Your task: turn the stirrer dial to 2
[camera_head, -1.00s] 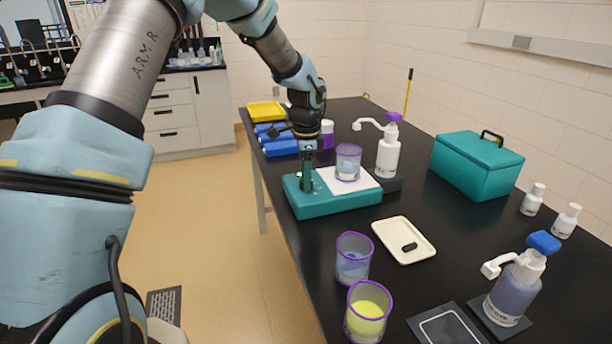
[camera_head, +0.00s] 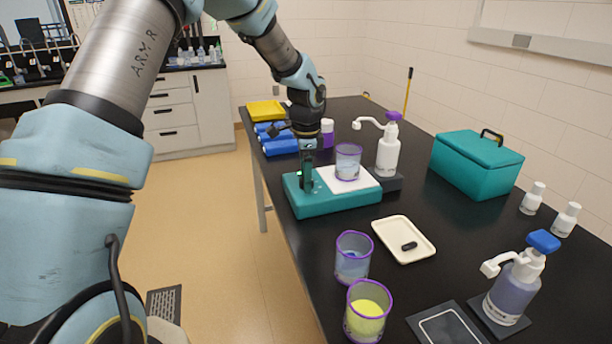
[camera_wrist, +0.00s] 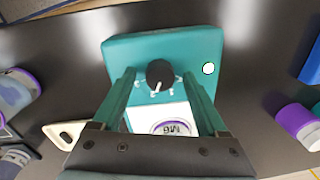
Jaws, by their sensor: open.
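The teal stirrer (camera_head: 335,205) stands on the black bench with a white top plate (camera_head: 362,186). A clear beaker (camera_head: 347,162) with a purple rim sits on that plate. My gripper (camera_wrist: 158,80) is open, pointing down, with one finger on each side of the dial and gaps between. In the head view my gripper (camera_head: 308,178) hides the dial.
A cream tray (camera_head: 424,245) with a dark stir bar, two beakers (camera_head: 353,258) and a pump bottle (camera_head: 515,285) stand nearer. Another pump bottle (camera_head: 388,150) is behind the stirrer. A teal box (camera_head: 478,165) stands at right. Blue rolls (camera_head: 278,145) lie beyond.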

